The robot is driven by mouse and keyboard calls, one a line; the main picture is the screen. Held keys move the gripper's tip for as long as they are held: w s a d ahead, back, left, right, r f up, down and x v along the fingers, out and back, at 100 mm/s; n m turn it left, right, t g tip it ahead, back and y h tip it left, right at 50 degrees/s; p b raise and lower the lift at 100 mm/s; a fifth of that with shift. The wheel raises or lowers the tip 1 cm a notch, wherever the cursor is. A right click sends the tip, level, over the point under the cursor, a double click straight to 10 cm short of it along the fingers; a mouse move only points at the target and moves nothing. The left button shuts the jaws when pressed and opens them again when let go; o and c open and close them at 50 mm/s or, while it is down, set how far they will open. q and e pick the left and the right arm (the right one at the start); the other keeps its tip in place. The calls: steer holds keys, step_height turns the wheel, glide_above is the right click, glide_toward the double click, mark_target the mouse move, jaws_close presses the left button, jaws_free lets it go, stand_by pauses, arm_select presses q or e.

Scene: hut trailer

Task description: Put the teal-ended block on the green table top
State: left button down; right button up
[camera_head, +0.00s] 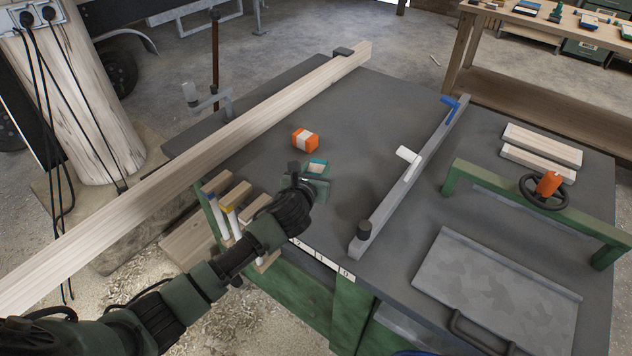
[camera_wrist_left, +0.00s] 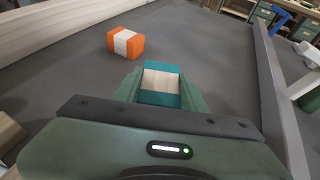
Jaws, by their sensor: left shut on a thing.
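The teal-ended block (camera_wrist_left: 161,82) has a pale wooden middle and teal ends. It sits between the fingers of my left gripper (camera_head: 316,178), which is shut on it, over the dark grey top of the green table (camera_head: 345,120). In the head view the block (camera_head: 318,162) shows only in part, the gripper hiding the rest. Whether it touches the table top, I cannot tell. My right gripper is not in view.
An orange-ended block (camera_head: 305,139) lies just beyond my left gripper. A long plank (camera_head: 225,125) crosses the table's left side. A grey fence (camera_head: 410,180) stands to the right, with clear table top between. A green frame with a handwheel (camera_head: 545,192) is farther right.

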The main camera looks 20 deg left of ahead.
arm_select(q)
steer(key=shift+f+b, duration=0.3)
steer(key=shift+f, duration=1.65)
steer(key=shift+f, duration=0.2)
steer(key=c, duration=0.8)
jaws_free()
steer(key=shift+c, duration=0.2)
steer(key=shift+r, duration=0.15)
steer(key=shift+s+r, duration=0.1)
steer(key=shift+s, duration=0.1)
steer(key=v, duration=1.1)
steer(key=shift+s+d+r+p, duration=0.1)
steer(key=shift+s+p, duration=0.25)
steer(key=shift+p, duration=0.05)
